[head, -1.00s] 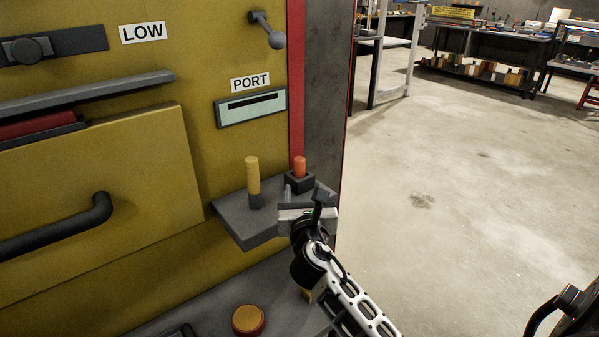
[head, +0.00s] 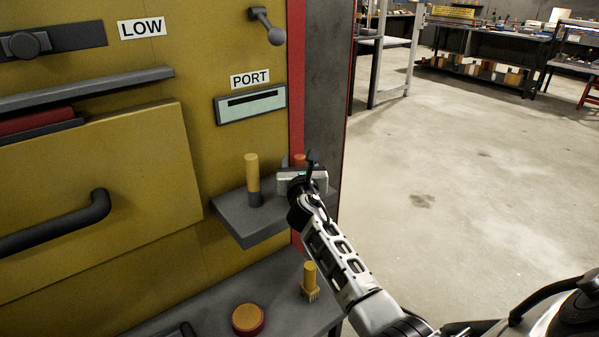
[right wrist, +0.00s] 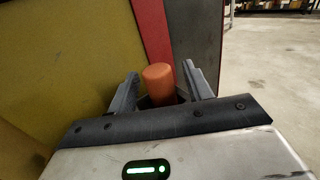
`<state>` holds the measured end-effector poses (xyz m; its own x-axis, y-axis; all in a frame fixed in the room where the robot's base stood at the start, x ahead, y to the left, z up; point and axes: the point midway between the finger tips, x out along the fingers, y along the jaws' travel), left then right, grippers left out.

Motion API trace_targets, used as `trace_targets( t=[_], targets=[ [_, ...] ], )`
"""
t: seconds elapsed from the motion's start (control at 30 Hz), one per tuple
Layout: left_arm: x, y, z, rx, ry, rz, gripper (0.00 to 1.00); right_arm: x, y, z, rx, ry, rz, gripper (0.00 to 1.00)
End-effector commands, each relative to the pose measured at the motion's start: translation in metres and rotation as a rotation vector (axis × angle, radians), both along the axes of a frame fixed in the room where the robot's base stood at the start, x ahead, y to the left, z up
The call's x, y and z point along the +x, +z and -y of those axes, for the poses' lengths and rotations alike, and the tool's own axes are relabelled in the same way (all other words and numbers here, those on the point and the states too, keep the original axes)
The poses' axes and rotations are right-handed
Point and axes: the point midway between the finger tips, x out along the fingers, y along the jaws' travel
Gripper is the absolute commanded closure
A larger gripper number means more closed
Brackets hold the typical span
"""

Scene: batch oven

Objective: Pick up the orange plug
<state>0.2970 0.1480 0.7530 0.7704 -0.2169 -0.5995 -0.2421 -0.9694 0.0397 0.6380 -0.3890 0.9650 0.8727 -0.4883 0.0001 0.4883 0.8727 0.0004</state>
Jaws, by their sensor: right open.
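The orange plug (head: 299,159) stands upright at the right end of a small grey shelf (head: 238,222) on the oven front. In the head view my right gripper hides all but its top. My right gripper (head: 302,165) is right in front of the plug. In the right wrist view the orange plug (right wrist: 159,82) stands between the two open fingers of my right gripper (right wrist: 160,88), with a visible gap on each side. A dark holder shows around its lower part. My left gripper is not in view.
A yellow plug (head: 252,180) stands on the same shelf to the left. A knobbed lever (head: 268,28) sticks out above the PORT slot (head: 251,105). Open floor lies to the right.

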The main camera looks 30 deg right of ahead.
Motion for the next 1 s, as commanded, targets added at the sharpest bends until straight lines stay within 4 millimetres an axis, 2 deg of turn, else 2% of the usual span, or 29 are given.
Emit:
trace_targets(
  t=[0.1,0.27,0.3,0.53,0.63,0.9,1.0],
  targets=[
    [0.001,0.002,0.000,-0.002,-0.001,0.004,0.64,0.000,0.000,0.000,0.000,0.000,0.000,0.49],
    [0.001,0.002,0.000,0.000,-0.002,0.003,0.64,0.000,0.000,0.000,0.000,0.000,0.000,0.94],
    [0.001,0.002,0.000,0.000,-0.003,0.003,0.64,-0.001,0.000,0.000,0.000,0.000,0.000,0.98],
    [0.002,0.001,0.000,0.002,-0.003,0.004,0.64,-0.001,0.001,0.000,0.000,0.000,0.001,0.98],
    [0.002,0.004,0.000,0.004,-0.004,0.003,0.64,-0.001,0.008,0.000,-0.001,0.000,0.003,0.98],
    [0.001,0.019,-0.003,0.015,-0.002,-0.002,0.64,-0.001,0.061,0.000,-0.004,0.001,0.003,0.98],
    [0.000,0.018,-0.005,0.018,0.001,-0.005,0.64,-0.001,0.078,0.000,-0.004,0.001,0.005,0.98]
  ],
)
